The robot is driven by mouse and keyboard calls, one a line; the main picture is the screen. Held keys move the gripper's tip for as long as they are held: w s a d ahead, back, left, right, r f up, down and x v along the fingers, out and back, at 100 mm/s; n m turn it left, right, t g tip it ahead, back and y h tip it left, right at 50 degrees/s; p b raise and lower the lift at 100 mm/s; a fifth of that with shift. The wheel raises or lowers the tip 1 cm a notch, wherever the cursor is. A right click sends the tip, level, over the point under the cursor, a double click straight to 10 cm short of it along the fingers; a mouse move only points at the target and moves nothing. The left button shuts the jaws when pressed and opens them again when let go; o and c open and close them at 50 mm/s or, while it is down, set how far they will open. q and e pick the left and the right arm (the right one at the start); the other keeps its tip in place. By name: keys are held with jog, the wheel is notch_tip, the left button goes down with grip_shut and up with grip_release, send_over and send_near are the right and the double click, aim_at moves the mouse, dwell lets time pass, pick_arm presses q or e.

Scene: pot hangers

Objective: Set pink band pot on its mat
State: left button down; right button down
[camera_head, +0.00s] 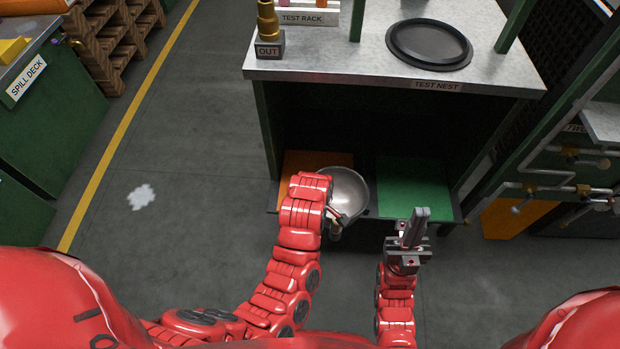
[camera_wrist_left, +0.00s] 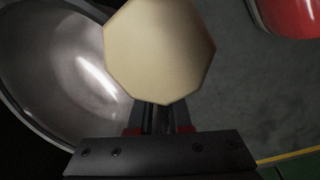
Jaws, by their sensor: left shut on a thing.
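A round metal pot (camera_head: 349,188) with a shiny grey inside is at the front of the low shelf, over the right part of the orange mat (camera_head: 300,165). My left gripper (camera_head: 338,218) is shut on its handle at the near side. In the left wrist view the pot (camera_wrist_left: 65,75) fills the left side, and a pale eight-sided end (camera_wrist_left: 160,50) of what looks like the handle stands before the fingers. No pink band shows. I cannot tell whether the pot touches the shelf. A green mat (camera_head: 415,182) lies bare to the right. My right gripper (camera_head: 418,215) is shut and empty, in front of the green mat.
The bench top above the shelf carries a dark round tray (camera_head: 430,44) and a brass piece (camera_head: 267,22) on an OUT block. Green posts and side panels bound the shelf. Pipes and valves (camera_head: 560,185) stand at the right. The floor at the left is open.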

pick_arm(q)
jog(key=w+a, duration=0.2)
jog(key=w, duration=0.2)
jog(key=w+a+f+b, duration=0.1)
jog(key=w+a, duration=0.1)
jog(key=w, duration=0.2)
jog(key=w+a+b, duration=0.1)
jog(key=w+a, duration=0.1)
jog(key=w, duration=0.3)
jog(key=shift+a+f, duration=0.1)
jog(key=shift+f, duration=0.05)
notch_tip(320, 180, down, 4)
jog(key=shift+s+r+b, duration=0.1)
jog(key=shift+r+b, duration=0.15)
jog(key=shift+b, duration=0.3)
jog(key=c, duration=0.8)
grip_release()
jog(key=shift+s, duration=0.1)
jog(key=shift+c, duration=0.2)
